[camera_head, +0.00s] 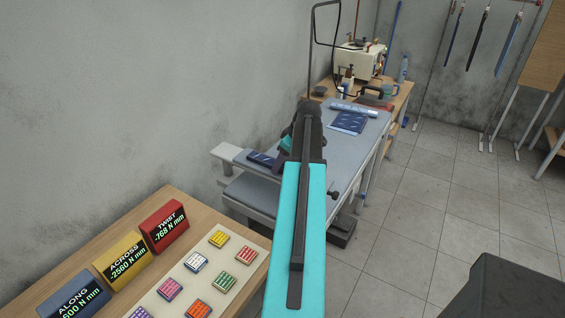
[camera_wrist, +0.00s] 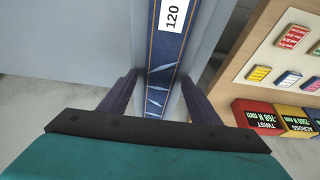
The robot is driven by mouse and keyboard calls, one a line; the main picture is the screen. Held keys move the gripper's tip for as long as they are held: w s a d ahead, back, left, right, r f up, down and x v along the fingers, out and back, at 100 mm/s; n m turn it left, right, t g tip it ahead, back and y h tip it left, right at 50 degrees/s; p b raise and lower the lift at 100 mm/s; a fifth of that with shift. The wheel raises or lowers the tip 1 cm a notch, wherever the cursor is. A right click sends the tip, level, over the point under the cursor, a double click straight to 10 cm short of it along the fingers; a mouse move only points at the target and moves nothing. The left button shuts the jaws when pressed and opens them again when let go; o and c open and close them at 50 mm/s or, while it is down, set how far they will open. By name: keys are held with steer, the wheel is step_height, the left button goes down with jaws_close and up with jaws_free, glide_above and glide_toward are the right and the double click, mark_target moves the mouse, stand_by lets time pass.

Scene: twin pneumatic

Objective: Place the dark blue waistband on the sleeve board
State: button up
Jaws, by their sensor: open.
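The dark blue waistband (camera_wrist: 158,78), with orange stitching and a white label reading 120, runs lengthwise between the spread fingers of my gripper (camera_wrist: 160,85) in the wrist view. My gripper is open, with gaps on both sides of the band. In the head view a dark blue piece (camera_head: 262,159) lies on the narrow pale sleeve board (camera_head: 228,151), left of my gripper (camera_head: 287,143). My arm hides part of this area. I cannot tell how the far end of the band lies.
A blue-grey pressing table (camera_head: 370,126) carries another dark blue patterned cloth (camera_head: 348,122). Behind stands a cream machine (camera_head: 360,61). A wooden table (camera_head: 180,215) at front left holds red, yellow and blue display blocks and several coloured tiles.

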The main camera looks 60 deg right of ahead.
steer(key=shift+r, duration=0.15)
steer(key=b+v, duration=0.3)
steer(key=v, duration=0.9)
stand_by(1.0)
